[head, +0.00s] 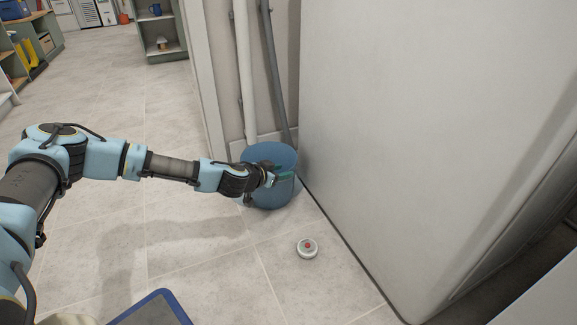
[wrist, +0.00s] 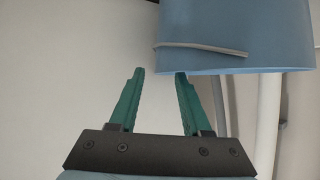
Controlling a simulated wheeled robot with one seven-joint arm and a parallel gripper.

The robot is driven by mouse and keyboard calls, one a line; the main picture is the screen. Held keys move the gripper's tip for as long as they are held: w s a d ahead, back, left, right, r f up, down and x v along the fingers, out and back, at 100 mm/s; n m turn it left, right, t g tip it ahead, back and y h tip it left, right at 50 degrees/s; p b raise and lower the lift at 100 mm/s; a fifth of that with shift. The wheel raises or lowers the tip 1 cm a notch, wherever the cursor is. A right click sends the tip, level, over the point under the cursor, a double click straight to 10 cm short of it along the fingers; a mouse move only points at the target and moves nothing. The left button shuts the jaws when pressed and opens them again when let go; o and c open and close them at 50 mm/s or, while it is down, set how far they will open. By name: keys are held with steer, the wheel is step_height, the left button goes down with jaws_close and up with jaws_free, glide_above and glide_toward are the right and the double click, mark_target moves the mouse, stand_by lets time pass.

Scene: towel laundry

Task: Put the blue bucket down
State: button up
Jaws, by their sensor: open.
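The blue bucket (head: 268,160) stands on the tiled floor, upright, against the wall by the pipes and the corner of the large white panel. My gripper (head: 284,178) is in front of the bucket in the head view and hides part of its side. In the wrist view the bucket (wrist: 235,30) fills the upper right, with its thin grey handle lying along its side. My gripper (wrist: 158,75) has its two green fingers spread apart with nothing between them. The right fingertip is close to the bucket's edge; I cannot tell whether they touch.
A small round white object with a red centre (head: 307,248) lies on the floor in front of the bucket. The large white panel (head: 430,130) bounds the right side. Two pipes (head: 243,70) rise behind the bucket. The floor to the left is free.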

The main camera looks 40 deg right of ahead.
steer(key=p+v, duration=0.2)
steer(key=v, duration=0.4)
steer(key=shift+a, duration=0.25)
steer(key=shift+a+r, duration=0.1)
steer(key=shift+r, duration=0.05)
steer(key=w+a+r+n+y, duration=0.2)
steer(key=w+a+r+y, duration=0.1)
steer(key=a, duration=0.7)
steer(key=w+a+r+n+y, duration=0.1)
steer(key=w+a+r+y, duration=0.15)
steer(key=a, duration=0.75)
steer(key=w+a+r+n+y, duration=0.2)
steer(key=a+y, duration=0.1)
steer(key=a, duration=0.7)
steer(key=s+a+r+n+y, duration=0.1)
steer(key=s+a+r+n, duration=0.2)
steer(key=a+r+n, duration=0.2)
steer(key=s+a+r+n+y, duration=0.2)
steer(key=a+r+n, duration=0.4)
steer(key=a+r, duration=0.5)
steer(key=a, duration=0.5)
steer(key=shift+s+a+n, duration=0.2)
steer(key=shift+s+n, duration=0.1)
steer(key=shift+s, duration=0.1)
